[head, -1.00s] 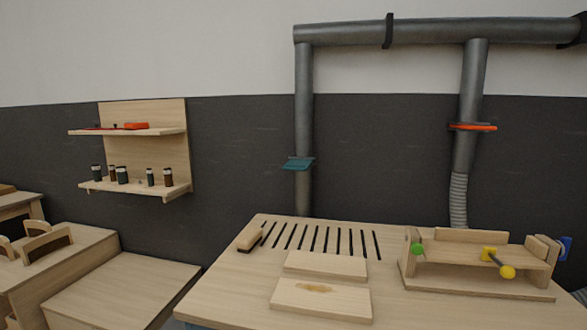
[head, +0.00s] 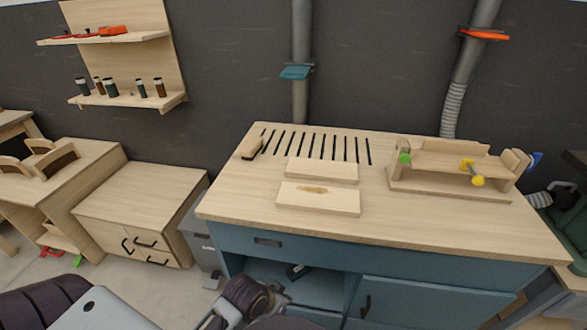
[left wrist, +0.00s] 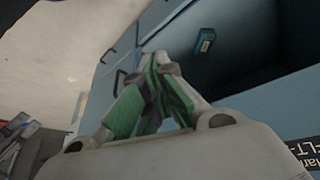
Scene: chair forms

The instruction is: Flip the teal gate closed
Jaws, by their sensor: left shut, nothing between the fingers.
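The teal gate (head: 296,72) is a small flat plate on the left vertical grey pipe (head: 301,105), behind the workbench in the head view. It sticks out across the pipe, with part showing on both sides. My left gripper (left wrist: 158,72) shows in the left wrist view with its green-padded fingers together and nothing between them. It is in front of the blue cabinet, low and well away from the gate. The gate is not in the left wrist view. My right gripper cannot be made out in either view.
The workbench (head: 235,198) stands between me and the pipes, carrying two boards and a wooden jig (head: 440,190). An orange gate (head: 484,34) sits on the right pipe. A low drawer cabinet (head: 140,195) and wall shelves (head: 110,42) are at the left.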

